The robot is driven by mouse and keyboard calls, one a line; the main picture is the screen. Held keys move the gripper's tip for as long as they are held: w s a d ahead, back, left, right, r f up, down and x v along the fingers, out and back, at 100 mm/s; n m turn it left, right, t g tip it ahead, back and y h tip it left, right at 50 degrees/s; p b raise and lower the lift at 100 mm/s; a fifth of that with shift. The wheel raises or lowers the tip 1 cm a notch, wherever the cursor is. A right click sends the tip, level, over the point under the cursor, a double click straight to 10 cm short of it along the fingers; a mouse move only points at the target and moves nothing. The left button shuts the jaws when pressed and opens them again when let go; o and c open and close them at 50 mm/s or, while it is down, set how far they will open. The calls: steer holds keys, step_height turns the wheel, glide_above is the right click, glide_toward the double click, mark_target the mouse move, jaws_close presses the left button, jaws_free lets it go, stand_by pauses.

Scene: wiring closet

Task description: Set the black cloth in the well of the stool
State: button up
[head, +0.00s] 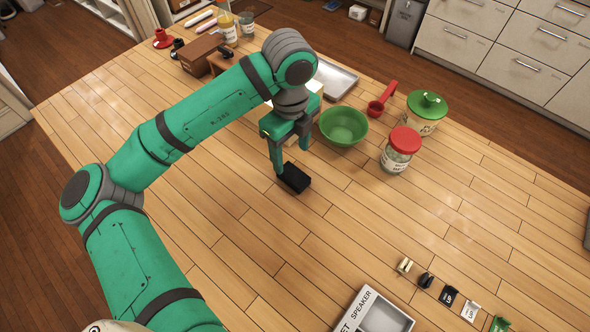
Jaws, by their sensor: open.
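My gripper (291,160) is open and points down over the middle of the table. A small black block-like thing (295,179) lies at its near fingertip; it may be the folded black cloth, but I cannot tell whether the finger touches it. A small orange-brown stand (222,65), perhaps the stool, is at the back left, partly hidden by my arm. A dark object (226,50) shows on top of it. I cannot make out a well in it.
A green bowl (343,127), a red-lidded jar (400,150), a green-lidded jar (427,112) and a red scoop (381,100) stand right of my gripper. A brown box (199,56) is at the back left. The table's centre right is clear.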

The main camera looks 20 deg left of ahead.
mark_target(293, 174)
steer(key=shift+d+f, duration=0.15)
steer(key=shift+f, duration=1.9)
steer(key=shift+d+f, duration=0.1)
steer(key=shift+f, duration=1.95)
steer(key=c, duration=1.2)
steer(key=shift+r, duration=0.15)
steer(key=shift+r, duration=0.2)
step_height(293, 174, up, 2)
steer(key=shift+r, duration=0.15)
steer(key=s+r, duration=1)
steer(key=s, duration=0.4)
